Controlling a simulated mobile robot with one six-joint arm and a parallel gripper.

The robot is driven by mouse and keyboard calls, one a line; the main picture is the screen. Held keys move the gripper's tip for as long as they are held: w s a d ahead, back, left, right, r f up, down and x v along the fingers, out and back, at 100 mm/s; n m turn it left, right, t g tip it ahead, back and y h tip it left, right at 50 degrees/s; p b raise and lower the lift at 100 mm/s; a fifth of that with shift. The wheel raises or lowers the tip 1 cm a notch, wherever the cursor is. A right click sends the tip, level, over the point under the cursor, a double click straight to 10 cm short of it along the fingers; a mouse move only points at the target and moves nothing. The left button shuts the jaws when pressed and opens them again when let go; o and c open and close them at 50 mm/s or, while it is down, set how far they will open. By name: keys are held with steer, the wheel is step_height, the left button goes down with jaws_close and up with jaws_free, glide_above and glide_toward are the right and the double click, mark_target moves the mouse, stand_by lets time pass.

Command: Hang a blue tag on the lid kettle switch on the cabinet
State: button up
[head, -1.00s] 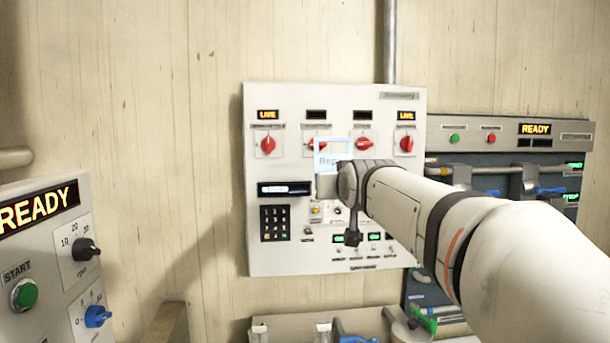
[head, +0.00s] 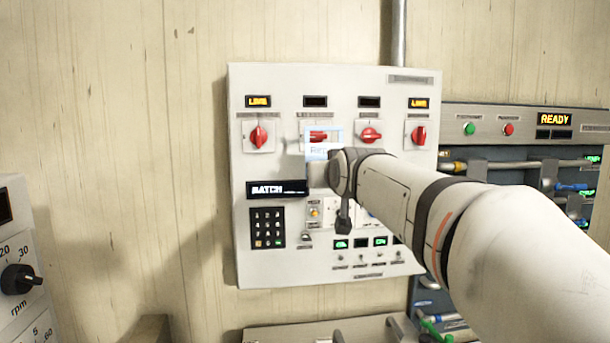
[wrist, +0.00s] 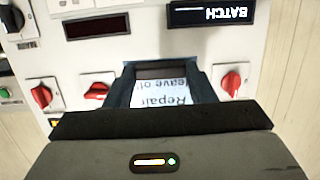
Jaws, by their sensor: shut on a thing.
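A blue-framed tag with a white "Repair… leave of…" label (head: 322,150) is held by my gripper (head: 318,174) in front of the white cabinet (head: 300,272). In the head view its open upper loop lies over the second red switch (head: 318,136) from the left; I cannot tell whether the loop is around it or only in front. The wrist view shows the tag label (wrist: 163,98) upside down, with my gripper (wrist: 162,108) shut on it. The switch labels are too small to read, so I cannot tell which is the lid kettle switch.
Other red switches stand beside it: one at left (head: 259,135) and two at right (head: 369,133), (head: 418,135). A BATCH display (head: 278,189) and keypad (head: 268,228) sit below. A grey panel (head: 490,125) stands at right and a knob panel (head: 20,260) at left.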

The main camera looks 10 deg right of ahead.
steer(key=shift+w, duration=0.2)
steer(key=r+p+x, duration=0.1)
steer(key=p+x, duration=0.2)
steer(key=x, duration=0.4)
steer(key=shift+w+f+p, duration=0.2)
steer(key=shift+w+p, duration=0.15)
steer(key=shift+w, duration=0.15)
stand_by(0.4)
stand_by(0.6)
steer(key=o, duration=1.3)
steer(key=shift+w, duration=0.1)
